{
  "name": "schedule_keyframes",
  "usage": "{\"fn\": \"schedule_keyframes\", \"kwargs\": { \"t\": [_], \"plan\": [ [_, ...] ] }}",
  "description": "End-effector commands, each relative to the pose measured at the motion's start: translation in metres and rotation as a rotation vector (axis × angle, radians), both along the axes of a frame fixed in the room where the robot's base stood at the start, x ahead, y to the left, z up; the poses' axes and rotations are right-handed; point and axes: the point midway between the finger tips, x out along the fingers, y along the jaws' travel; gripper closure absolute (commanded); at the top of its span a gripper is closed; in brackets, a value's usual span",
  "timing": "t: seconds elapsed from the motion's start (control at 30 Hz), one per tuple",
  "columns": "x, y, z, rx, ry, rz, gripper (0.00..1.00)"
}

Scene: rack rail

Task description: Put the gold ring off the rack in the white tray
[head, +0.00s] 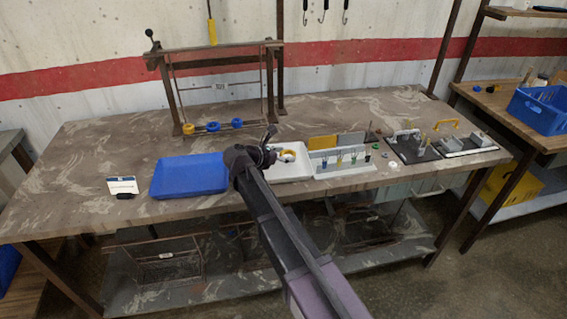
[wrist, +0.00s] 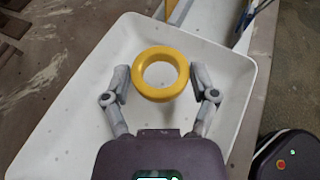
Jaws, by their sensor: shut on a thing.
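My gripper (wrist: 160,76) is shut on a gold ring (wrist: 160,73), with one finger at each side of it. The white tray (wrist: 75,85) lies below the ring in the wrist view; the gap between ring and tray floor is hard to judge. In the head view the gold ring (head: 287,155) shows at my gripper (head: 275,150), over the white tray (head: 297,175), which my arm partly hides. The rack (head: 176,95) stands at the back left. Its low rail carries a yellow ring (head: 188,129) and blue rings (head: 213,127).
A blue tray (head: 188,176) lies left of the white tray. A grey holder with small coloured parts (head: 340,162) stands close on its right. A small white card (head: 122,186) stands at the left front. The table between rack and trays is clear.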

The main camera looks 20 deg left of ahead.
Motion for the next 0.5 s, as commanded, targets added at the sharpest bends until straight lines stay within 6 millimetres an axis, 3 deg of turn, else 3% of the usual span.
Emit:
{"fn": "schedule_keyframes", "kwargs": {
  "t": [0.5],
  "plan": [
    [0.000,-0.001,-0.034,0.000,0.000,-0.001,0.72]
  ]
}}
